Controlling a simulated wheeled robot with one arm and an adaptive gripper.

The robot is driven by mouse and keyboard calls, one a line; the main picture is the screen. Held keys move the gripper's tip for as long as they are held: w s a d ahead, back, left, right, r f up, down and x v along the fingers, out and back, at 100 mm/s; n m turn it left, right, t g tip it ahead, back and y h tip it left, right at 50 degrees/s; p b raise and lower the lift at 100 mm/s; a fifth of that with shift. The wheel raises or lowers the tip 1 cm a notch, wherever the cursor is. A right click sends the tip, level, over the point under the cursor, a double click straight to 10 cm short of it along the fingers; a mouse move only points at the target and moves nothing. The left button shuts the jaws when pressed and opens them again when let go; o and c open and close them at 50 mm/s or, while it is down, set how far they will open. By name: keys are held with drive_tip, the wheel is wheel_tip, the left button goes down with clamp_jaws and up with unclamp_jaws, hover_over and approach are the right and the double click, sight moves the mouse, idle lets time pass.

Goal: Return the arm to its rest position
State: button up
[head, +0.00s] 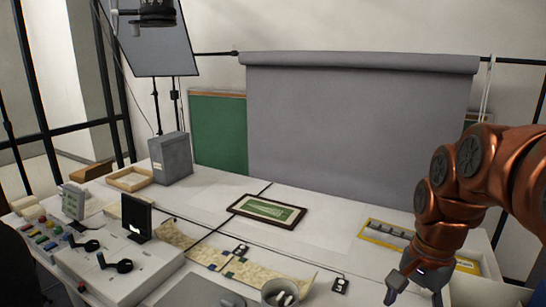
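My copper-coloured arm (468,185) comes in from the right edge of the head view and bends down over the right end of the white table (330,222). My gripper (414,296) hangs at its lower end, near the bottom edge of the picture. Its two fingers look spread apart, with nothing visible between them. The lowest part of the fingers is close to the frame edge, and I cannot tell how high they are above the table.
A framed green picture (267,211) lies mid-table. A grey box (170,158) and a wooden tray (130,179) are at the back left. A yellow-edged strip (385,235) lies left of my arm. A grey cup (280,292) stands at the front. A grey backdrop (355,125) hangs behind.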

drive_tip(key=s+a+f+n, duration=0.3)
drive_tip(key=s+f+n, duration=0.1)
drive_tip(key=s, duration=0.4)
drive_tip(key=s+a+f+n+g, duration=0.1)
drive_tip(key=s+a+f+n, duration=0.3)
drive_tip(key=s+n, duration=0.3)
drive_tip(key=shift+s+a+f+h, duration=0.15)
drive_tip(key=shift+s+f+h, duration=0.25)
drive_tip(key=shift+s, duration=0.6)
